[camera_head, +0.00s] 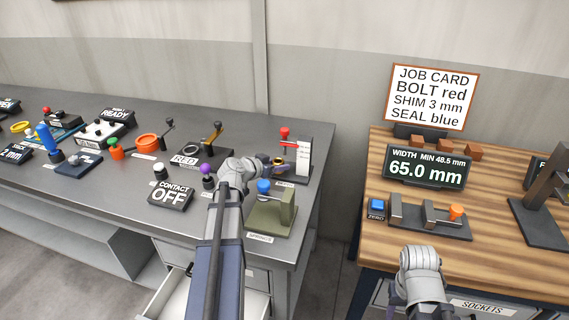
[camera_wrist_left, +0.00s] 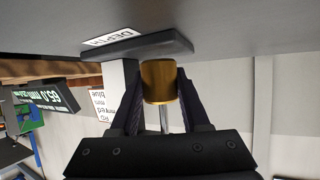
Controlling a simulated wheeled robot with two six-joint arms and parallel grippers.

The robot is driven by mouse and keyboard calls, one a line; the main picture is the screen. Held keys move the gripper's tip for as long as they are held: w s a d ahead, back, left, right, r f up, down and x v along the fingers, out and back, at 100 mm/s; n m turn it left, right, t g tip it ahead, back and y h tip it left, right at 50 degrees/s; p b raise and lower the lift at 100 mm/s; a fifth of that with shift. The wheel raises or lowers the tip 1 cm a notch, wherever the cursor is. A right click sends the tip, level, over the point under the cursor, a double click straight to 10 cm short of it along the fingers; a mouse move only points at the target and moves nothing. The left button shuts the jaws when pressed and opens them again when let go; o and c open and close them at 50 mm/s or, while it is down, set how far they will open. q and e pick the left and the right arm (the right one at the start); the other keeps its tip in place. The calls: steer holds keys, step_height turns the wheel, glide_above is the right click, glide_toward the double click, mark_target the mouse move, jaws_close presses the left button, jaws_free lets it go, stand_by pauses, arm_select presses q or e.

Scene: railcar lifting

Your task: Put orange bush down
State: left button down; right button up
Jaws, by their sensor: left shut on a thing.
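My left gripper (camera_head: 272,164) is shut on the orange bush (camera_wrist_left: 158,82), a short golden-orange cylinder between the two dark fingers in the left wrist view. The bush also shows as a small yellowish patch in the head view (camera_head: 278,160). It is at the depth stand (camera_head: 302,160), which has a red knob on top. In the left wrist view, seen upside down, the stand's dark base (camera_wrist_left: 125,51) lies against the bush's end. I cannot tell whether they touch. A thin metal rod (camera_wrist_left: 164,119) lines up with the bush's other end.
A green block fixture with a blue knob (camera_head: 270,216) stands close in front of the left gripper. A purple-topped knob (camera_head: 206,170) and the contact box (camera_head: 171,195) are to the left. The wooden bench (camera_head: 384,232) is across a gap to the right.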

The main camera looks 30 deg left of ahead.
arm_select(q)
steer(key=x, duration=0.2)
steer(key=b+x, duration=0.1)
steer(key=shift+w+r, duration=0.15)
steer(key=shift+w, duration=0.2)
steer(key=shift+d+r, duration=0.1)
steer(key=shift+f, duration=0.3)
steer(key=shift+c, duration=1.9)
jaws_free()
steer(key=shift+r, duration=0.1)
steer(key=shift+s, duration=0.1)
